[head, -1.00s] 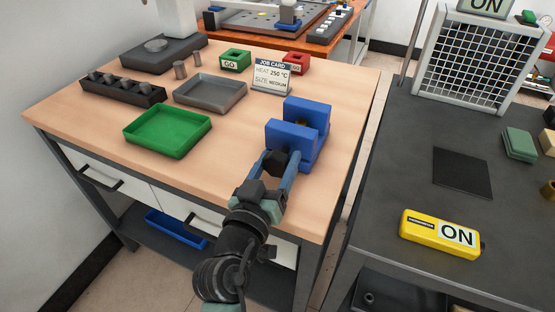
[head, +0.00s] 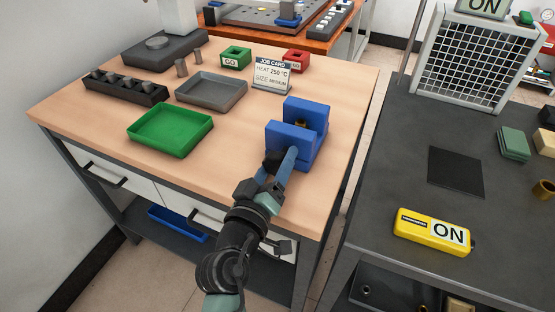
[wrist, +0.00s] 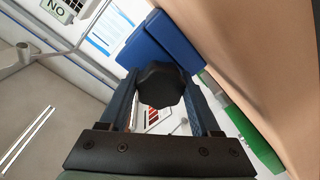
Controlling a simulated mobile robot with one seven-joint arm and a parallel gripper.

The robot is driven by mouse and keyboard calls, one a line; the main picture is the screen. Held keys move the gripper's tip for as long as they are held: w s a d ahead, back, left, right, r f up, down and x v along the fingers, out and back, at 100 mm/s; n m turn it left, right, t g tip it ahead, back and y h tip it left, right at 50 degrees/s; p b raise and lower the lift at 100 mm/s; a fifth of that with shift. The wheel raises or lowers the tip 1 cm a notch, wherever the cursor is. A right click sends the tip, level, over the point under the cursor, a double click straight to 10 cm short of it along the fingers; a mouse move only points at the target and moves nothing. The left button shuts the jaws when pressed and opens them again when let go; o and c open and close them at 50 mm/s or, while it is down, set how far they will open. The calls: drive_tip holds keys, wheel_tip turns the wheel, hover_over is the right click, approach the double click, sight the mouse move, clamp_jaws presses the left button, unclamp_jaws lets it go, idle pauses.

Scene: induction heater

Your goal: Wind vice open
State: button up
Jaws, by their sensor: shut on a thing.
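The blue vice (head: 299,131) stands near the right front edge of the wooden bench, with a gap between its two jaws and a small brass-coloured part in the gap. Its dark faceted knob (head: 272,160) is on the side facing me. My gripper (head: 279,167) is shut on this knob. In the wrist view the knob (wrist: 162,85) sits between the two fingers of my gripper (wrist: 163,95), with the blue vice (wrist: 160,42) behind it. The knob partly hides the vice there.
A green tray (head: 169,148), a grey tray (head: 211,105) and a job card (head: 271,75) stand left of and behind the vice. A dark bench (head: 400,180) at right carries a yellow ON device (head: 432,232). Bare wood lies left of the vice.

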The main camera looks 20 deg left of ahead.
drive_tip(key=o, duration=1.4)
drive_tip(key=shift+c, duration=0.2)
drive_tip(key=shift+s, duration=0.1)
drive_tip(key=s+b, duration=0.1)
drive_tip(key=s, duration=1.1)
drive_tip(key=shift+s+d+r, duration=0.25)
drive_tip(key=shift+s+d, duration=0.05)
drive_tip(key=shift+s, duration=0.1)
